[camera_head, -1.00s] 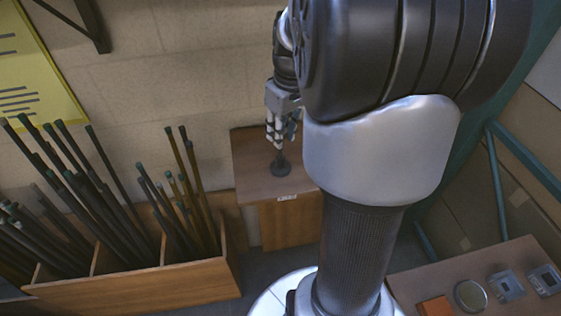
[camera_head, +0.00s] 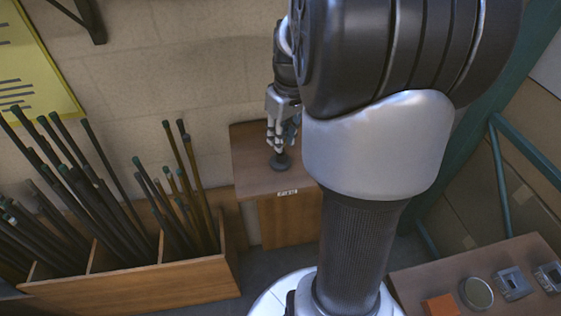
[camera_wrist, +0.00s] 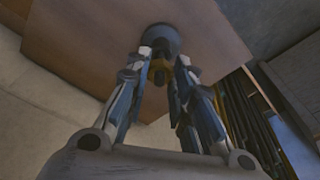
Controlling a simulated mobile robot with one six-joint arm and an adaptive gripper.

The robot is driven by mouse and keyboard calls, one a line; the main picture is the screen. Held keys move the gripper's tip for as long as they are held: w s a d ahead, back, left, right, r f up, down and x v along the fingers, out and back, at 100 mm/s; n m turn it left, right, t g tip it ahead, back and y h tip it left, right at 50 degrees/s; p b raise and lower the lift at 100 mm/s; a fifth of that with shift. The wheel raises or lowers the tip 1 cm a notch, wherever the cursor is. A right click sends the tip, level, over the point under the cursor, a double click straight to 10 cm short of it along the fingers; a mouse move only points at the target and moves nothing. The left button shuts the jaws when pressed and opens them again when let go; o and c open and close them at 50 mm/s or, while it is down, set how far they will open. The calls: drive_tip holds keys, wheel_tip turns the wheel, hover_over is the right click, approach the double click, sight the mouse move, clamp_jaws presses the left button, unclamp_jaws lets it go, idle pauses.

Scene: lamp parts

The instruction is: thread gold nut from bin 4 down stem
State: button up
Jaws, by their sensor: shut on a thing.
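My gripper (camera_head: 279,140) is low over a small wooden stand, pointing down at a dark round base (camera_head: 281,161). In the wrist view my gripper's two fingers (camera_wrist: 160,72) close on the gold nut (camera_wrist: 158,65). The nut sits around the dark stem (camera_wrist: 157,76), just above the round base (camera_wrist: 159,40). Whether the nut touches the base cannot be told. In the head view the fingers hide the nut and the stem.
The wooden stand (camera_head: 255,183) has a small white label and stands against the wall. A divided wooden bin (camera_head: 150,287) with several dark rods is at the left. A table (camera_head: 425,266) with small parts is at the lower right.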

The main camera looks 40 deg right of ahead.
drive_tip(key=shift+f, duration=0.15)
drive_tip(key=shift+f+b, duration=0.5)
drive_tip(key=shift+f, duration=0.4)
drive_tip(key=shift+c, duration=0.4)
drive_tip(key=shift+f, duration=0.15)
drive_tip(key=o, duration=0.4)
clamp_jaws()
drive_tip(key=shift+s+f, duration=0.1)
drive_tip(key=shift+f, duration=0.05)
drive_tip(key=shift+a, duration=0.1)
